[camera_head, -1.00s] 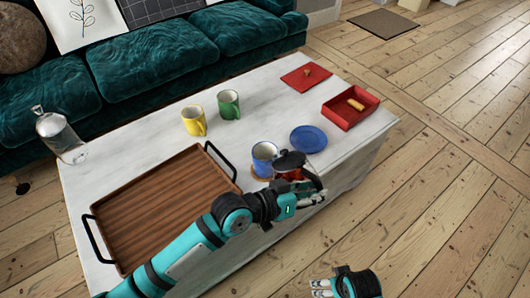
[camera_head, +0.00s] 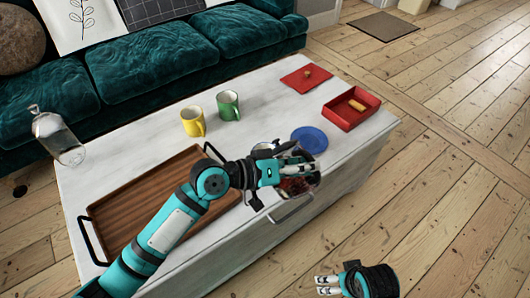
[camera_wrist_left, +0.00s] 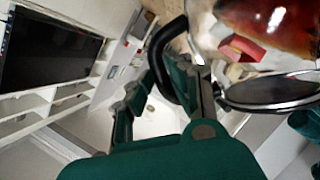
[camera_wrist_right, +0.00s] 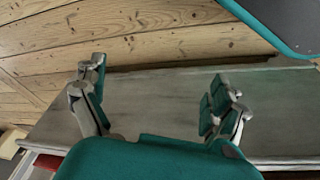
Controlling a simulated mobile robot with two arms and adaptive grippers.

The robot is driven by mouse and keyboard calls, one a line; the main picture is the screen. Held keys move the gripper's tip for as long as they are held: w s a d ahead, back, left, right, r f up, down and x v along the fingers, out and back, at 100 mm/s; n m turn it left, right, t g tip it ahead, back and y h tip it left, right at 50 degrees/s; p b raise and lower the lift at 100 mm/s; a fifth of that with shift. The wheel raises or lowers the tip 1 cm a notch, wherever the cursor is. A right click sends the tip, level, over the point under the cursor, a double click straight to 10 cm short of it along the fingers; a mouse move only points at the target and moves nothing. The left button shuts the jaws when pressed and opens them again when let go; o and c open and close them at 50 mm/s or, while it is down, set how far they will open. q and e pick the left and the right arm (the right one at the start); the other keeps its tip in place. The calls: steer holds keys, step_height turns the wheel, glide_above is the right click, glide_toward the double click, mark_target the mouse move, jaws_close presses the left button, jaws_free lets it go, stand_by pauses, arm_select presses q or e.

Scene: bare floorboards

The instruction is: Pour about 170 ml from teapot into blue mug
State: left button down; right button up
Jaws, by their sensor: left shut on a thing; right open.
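The teapot (camera_head: 297,187) has a reddish-amber body, partly hidden behind my left gripper (camera_head: 296,166). My left gripper is shut on the teapot's black handle (camera_wrist_left: 160,48). In the left wrist view the amber body (camera_wrist_left: 275,22) and a dark, metal-rimmed lid (camera_wrist_left: 272,92) show beside the fingers, and the teapot looks tilted. The blue mug (camera_head: 262,147) stands on the table, mostly hidden behind my left gripper and wrist; its contents and the spout do not show. My right gripper (camera_head: 322,286) is open and empty, low over the floor beside the table; its spread fingers fill the right wrist view (camera_wrist_right: 158,80).
A wooden tray (camera_head: 150,205) with black handles lies on the white table (camera_head: 255,95). Yellow (camera_head: 193,122) and green (camera_head: 228,105) mugs, a blue plate (camera_head: 309,139), an open red box (camera_head: 352,108), its red lid (camera_head: 305,76) and a glass jar (camera_head: 58,138) stand around it.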

mark_target(300, 151)
arm_select(q)
steer(key=shift+w+a+r, duration=0.15)
steer(key=shift+w+r, duration=0.15)
steer(key=shift+r, duration=0.3)
arm_select(e)
steer(key=shift+r, duration=0.3)
arm_select(q)
steer(key=shift+w+a+r+n+h, duration=0.2)
steer(key=shift+r+n+h, duration=0.1)
steer(key=shift+n, duration=0.1)
steer(key=shift+w+r, duration=0.15)
steer(key=shift+w+a+r+n+g, duration=0.15)
steer(key=shift+a+r+n+g, duration=0.05)
steer(key=shift+r+n+g, duration=0.1)
arm_select(e)
steer(key=shift+s+r, duration=0.3)
steer(key=shift+r, duration=0.35)
arm_select(q)
steer(key=shift+w+a+r, duration=0.1)
steer(key=shift+w, duration=0.05)
arm_select(e)
steer(key=shift+w+d, duration=0.1)
steer(key=shift+w, duration=0.15)
